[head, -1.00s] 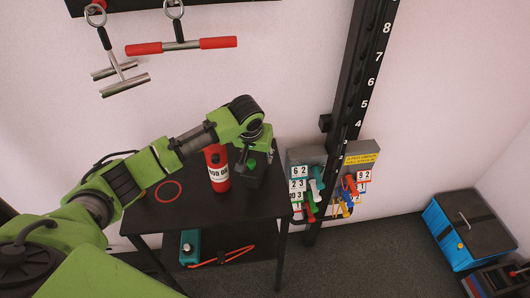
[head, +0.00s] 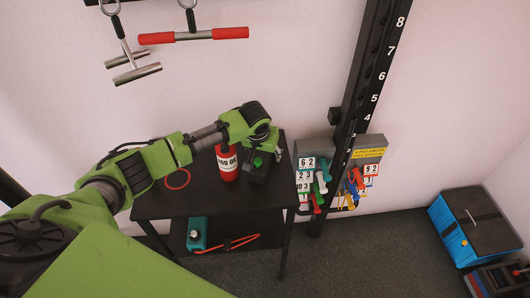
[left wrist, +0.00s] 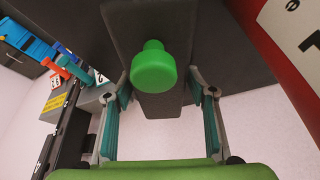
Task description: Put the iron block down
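The iron block is a dark block (head: 257,174) with a green knob, standing on the black table (head: 205,200) to the right of a red canister. My left gripper (head: 265,152) is right at the block, over its top; the arm hides part of that spot. In the left wrist view the block (left wrist: 150,30) and its green knob (left wrist: 154,68) lie between the two teal-padded fingers (left wrist: 160,100). The fingers stand apart, with gaps showing beside the block, so the gripper looks open. My right gripper is not in view.
The red canister (head: 227,165) stands close to the block's left. A red ring mark (head: 177,179) lies on the tabletop at left. A teal case (head: 196,233) sits on the lower shelf. A numbered post (head: 365,95) and clip racks stand at right; a blue box (head: 470,225) is farther right.

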